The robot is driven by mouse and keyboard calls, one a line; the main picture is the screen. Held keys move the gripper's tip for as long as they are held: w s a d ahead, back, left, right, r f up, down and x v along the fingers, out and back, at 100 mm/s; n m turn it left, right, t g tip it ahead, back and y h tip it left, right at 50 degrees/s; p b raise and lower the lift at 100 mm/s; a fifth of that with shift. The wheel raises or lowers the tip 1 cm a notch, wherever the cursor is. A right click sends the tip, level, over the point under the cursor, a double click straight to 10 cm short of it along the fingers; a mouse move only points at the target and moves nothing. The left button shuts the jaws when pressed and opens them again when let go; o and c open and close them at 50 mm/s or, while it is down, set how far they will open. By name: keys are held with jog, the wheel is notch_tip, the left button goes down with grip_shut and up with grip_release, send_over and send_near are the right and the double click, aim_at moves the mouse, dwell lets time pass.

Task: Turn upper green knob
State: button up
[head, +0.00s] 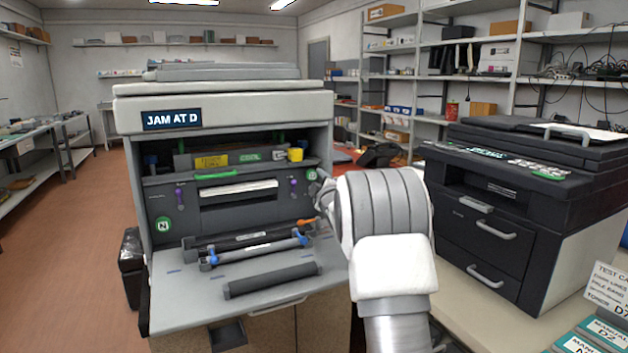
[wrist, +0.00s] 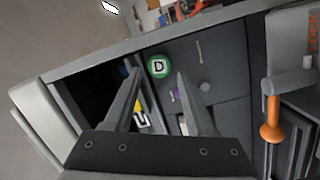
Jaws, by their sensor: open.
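The printer's upper green knob (head: 311,174) is a round green disc at the upper right of the dark inner panel in the head view. In the wrist view the green knob (wrist: 158,66) carries a white letter D and shows between my fingertips, beyond them. My gripper (wrist: 157,80) is open, with its two fingers spread and nothing held. I cannot tell whether a finger touches the knob. In the head view my arm hides most of the gripper. A lower green disc (head: 163,224) marked N is at the panel's lower left.
An orange lever (wrist: 270,132) is right of the knob in the wrist view. Dark rollers (head: 271,280) lie on the lowered door. A black printer (head: 490,210) stands to the right.

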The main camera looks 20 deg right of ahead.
aim_at(313, 176)
jog(key=shift+w+d, duration=0.2)
jog(key=shift+w, duration=0.75)
jog(key=shift+w+d, duration=0.15)
jog(key=shift+w, duration=0.8)
grip_shut()
jog(key=shift+r, duration=0.1)
